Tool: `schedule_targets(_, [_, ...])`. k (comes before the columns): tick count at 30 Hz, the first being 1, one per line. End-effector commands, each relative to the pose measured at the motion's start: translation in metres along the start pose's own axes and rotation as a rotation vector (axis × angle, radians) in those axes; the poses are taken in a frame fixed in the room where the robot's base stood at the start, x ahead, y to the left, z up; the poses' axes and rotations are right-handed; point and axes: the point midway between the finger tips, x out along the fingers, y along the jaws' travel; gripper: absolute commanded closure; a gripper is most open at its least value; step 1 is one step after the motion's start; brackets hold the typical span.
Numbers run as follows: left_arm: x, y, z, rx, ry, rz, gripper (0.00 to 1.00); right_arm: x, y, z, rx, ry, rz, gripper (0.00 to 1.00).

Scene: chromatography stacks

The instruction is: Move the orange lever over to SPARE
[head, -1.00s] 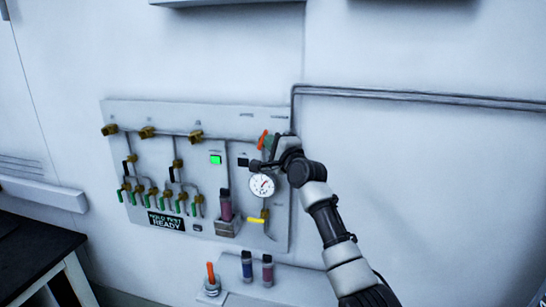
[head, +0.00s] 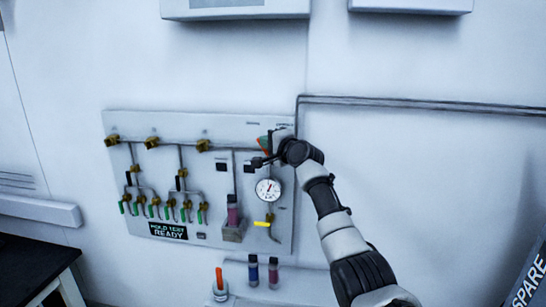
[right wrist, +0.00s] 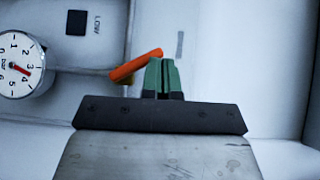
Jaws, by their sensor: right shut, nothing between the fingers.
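The orange lever (head: 262,143) is at the upper right of the wall panel (head: 120,222), above the round gauge. It is tilted. In the right wrist view the lever (right wrist: 135,66) slants up to the right, its upper end close beside my right gripper's green fingertips (right wrist: 163,75). I cannot tell whether they touch. My right gripper (head: 268,141) is shut with nothing between its fingers. The word SPARE shows on a dark slanted sign (head: 527,287) at the lower right edge. Any SPARE mark near the lever is unreadable. My left gripper is not in view.
The gauge (head: 268,189) and a yellow lever (head: 264,224) are below the gripper. Brass valves (head: 152,142) and green handles fill the panel's left side. A pipe (head: 420,103) runs along the wall to the right. An orange-handled item (head: 219,278) stands below the panel.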

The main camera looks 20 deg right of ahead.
Motion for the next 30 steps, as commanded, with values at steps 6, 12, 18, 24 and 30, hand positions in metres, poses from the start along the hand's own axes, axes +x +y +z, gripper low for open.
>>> schedule_targets(6, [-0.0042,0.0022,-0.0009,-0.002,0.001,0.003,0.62,0.0045,-0.0021,0.0037,0.002,0.000,-0.002,1.00])
schedule_targets(12, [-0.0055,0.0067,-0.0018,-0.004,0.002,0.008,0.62,0.0071,-0.0019,0.0062,0.001,0.001,-0.002,1.00])
schedule_targets(18, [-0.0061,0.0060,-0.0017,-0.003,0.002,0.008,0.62,0.0083,-0.0014,0.0076,0.001,0.001,-0.001,1.00])
schedule_targets(24, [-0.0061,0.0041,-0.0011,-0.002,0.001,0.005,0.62,0.0085,-0.0012,0.0077,0.001,0.001,-0.001,1.00])
schedule_targets(30, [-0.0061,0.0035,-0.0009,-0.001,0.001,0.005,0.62,0.0085,-0.0011,0.0078,0.001,0.001,-0.001,1.00])
